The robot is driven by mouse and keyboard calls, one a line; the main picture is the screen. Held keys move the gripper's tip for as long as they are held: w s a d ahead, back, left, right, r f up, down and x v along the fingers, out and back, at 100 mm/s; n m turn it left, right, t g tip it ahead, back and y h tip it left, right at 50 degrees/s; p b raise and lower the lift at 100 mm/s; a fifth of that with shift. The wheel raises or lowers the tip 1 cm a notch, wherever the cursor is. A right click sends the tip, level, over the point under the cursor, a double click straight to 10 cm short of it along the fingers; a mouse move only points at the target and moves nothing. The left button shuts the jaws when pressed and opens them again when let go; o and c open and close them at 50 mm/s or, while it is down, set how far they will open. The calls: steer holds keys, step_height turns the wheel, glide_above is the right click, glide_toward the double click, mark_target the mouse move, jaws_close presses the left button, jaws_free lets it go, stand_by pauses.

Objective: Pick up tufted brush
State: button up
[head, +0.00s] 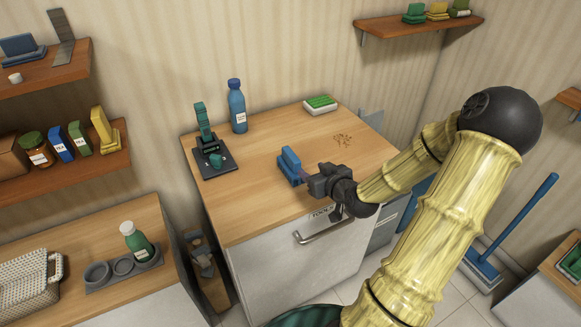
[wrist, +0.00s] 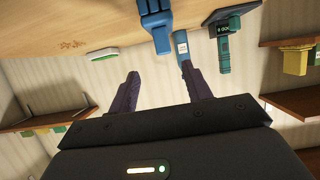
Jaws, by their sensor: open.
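A white block with a green tufted top (head: 320,104), which looks like the tufted brush, lies at the back of the wooden counter (head: 250,215). It shows small in the wrist view (wrist: 102,54), left of centre. My gripper (head: 307,178) is over the counter's front part, apart from that block. In the wrist view its two dark fingers (wrist: 160,85) are spread with nothing between them. A blue object with an upright part (head: 291,166) stands right by the fingertips; it shows at the top of the wrist view (wrist: 156,22). I cannot tell whether they touch.
A blue bottle (head: 237,108) and a dark stand with a green tool (head: 213,156) are on the counter's left. Brown crumbs (head: 343,139) lie at its right. Wall shelves (head: 65,75) hang at left and back. A blue broom (head: 515,232) leans at right.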

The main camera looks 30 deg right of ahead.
mark_target(299, 163)
steer(key=x, duration=0.8)
steer(key=shift+w+a+f+p, duration=0.1)
steer(key=shift+w+f+p, duration=0.1)
steer(key=shift+w+p, duration=0.1)
steer(key=shift+s, duration=0.1)
steer(key=shift+w+a+f, duration=0.1)
steer(key=shift+w+a, duration=0.05)
steer(key=shift+w, duration=0.35)
steer(key=p+x, duration=0.1)
steer(key=x, duration=0.3)
steer(key=shift+w+a+f, duration=0.1)
steer(key=shift+w+a, duration=0.05)
steer(key=shift+c, duration=0.2)
jaws_close()
